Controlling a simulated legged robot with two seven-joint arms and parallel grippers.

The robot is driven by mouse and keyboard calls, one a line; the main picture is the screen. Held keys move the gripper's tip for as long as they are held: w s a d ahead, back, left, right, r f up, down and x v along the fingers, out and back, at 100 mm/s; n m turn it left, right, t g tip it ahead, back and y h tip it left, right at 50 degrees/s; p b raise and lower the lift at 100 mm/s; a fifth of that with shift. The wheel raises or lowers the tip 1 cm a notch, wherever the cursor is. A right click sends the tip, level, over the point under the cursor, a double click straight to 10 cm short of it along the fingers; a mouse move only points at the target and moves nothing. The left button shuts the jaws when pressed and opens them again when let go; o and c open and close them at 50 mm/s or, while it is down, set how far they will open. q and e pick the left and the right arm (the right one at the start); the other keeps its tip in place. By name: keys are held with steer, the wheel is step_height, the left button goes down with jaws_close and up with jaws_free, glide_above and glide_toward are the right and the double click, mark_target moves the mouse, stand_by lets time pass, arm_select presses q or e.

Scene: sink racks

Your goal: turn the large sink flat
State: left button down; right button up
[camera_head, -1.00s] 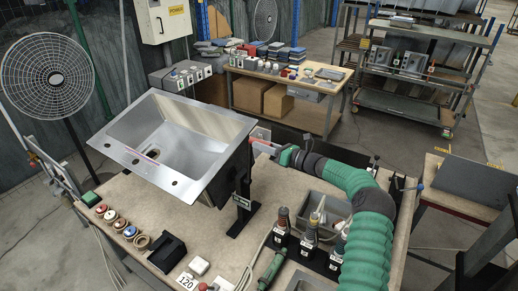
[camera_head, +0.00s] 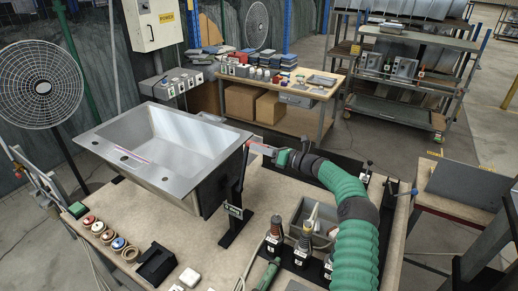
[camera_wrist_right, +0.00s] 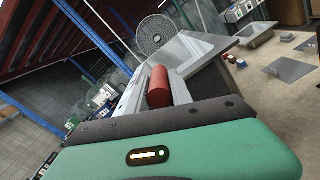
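The large steel sink (camera_head: 172,188) sits on a dark stand (camera_head: 236,205) over the workbench at left. My right gripper (camera_head: 264,149) is at the right side of the sink. It is around a red cylindrical handle (camera_wrist_right: 158,87), which shows between its pale fingers in the right wrist view and looks gripped. The sink's pale rim (camera_wrist_right: 203,48) shows just beyond the handle there. My left gripper is not in view.
Small round pots (camera_head: 108,236), a black holder (camera_head: 155,263) and a grey bin (camera_head: 316,218) with upright tools stand on the workbench (camera_head: 205,238). A fan (camera_head: 42,85) stands at the left. A side table (camera_head: 325,94) and a shelf cart (camera_head: 395,107) are farther back.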

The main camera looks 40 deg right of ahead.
steer(key=o, duration=0.4)
steer(key=shift+d+f, duration=0.15)
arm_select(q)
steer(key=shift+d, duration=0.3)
arm_select(e)
steer(key=shift+d, duration=0.1)
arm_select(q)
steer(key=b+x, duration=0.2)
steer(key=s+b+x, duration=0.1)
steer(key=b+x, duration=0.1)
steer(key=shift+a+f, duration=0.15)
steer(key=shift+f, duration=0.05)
arm_select(e)
steer(key=v, duration=1.6)
steer(key=shift+s, duration=0.35)
steer(key=shift+d+f, duration=0.1)
steer(key=shift+d, duration=0.05)
